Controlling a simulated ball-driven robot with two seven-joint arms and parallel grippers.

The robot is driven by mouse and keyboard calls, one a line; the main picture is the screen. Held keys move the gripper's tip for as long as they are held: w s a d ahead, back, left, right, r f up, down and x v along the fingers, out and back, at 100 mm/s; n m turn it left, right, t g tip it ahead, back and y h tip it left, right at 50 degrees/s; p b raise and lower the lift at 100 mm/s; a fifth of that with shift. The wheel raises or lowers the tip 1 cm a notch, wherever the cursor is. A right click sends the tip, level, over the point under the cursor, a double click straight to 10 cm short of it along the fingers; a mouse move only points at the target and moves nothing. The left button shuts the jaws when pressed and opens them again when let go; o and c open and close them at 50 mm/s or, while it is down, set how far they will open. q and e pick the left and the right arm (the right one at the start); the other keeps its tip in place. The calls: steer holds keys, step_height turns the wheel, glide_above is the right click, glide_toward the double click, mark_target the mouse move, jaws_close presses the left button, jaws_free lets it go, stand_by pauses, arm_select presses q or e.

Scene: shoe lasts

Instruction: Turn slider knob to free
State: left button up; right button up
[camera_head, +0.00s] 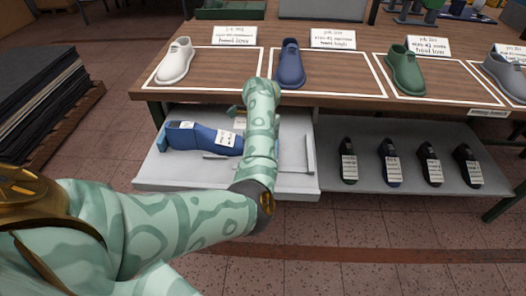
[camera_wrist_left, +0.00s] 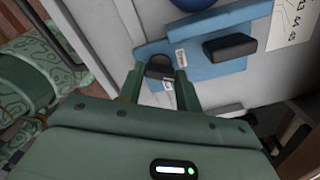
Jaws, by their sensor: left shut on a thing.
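In the left wrist view, a dark knob (camera_wrist_left: 159,66) sits on a blue plate (camera_wrist_left: 205,69) on a pale surface. My left gripper (camera_wrist_left: 158,78) has its two green fingers on either side of this knob and is shut on it. A small white label (camera_wrist_left: 180,58) with print lies beside the right finger. I cannot read which setting the knob points to. In the head view, my left arm reaches over the pulled-out white drawer (camera_head: 225,184) and hides the knob and most of the gripper. My right gripper is not in view.
A second black block (camera_wrist_left: 230,47) stands on the blue plate, right of the knob. A blue shoe last (camera_head: 205,138) lies in the drawer. Shoes stand in white outlines on the wooden table (camera_head: 340,62) above. Several dark lasts stand on the grey shelf (camera_head: 365,180) at right.

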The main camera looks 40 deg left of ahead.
arm_select(q)
steer(key=n+b, duration=0.2)
steer(key=n, duration=0.2)
steer(key=shift+f, duration=0.15)
steer(key=shift+n+b, duration=0.6)
steer(key=shift+n, duration=0.4)
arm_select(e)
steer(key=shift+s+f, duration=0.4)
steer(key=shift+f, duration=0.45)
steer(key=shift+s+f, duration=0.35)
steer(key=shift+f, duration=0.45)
arm_select(q)
steer(key=shift+n, duration=0.3)
steer(key=o, duration=1)
steer(key=shift+r, duration=0.25)
step_height(320, 180, up, 16)
steer(key=p, duration=0.6)
steer(key=shift+r+p, duration=0.1)
steer(key=shift+p, duration=0.2)
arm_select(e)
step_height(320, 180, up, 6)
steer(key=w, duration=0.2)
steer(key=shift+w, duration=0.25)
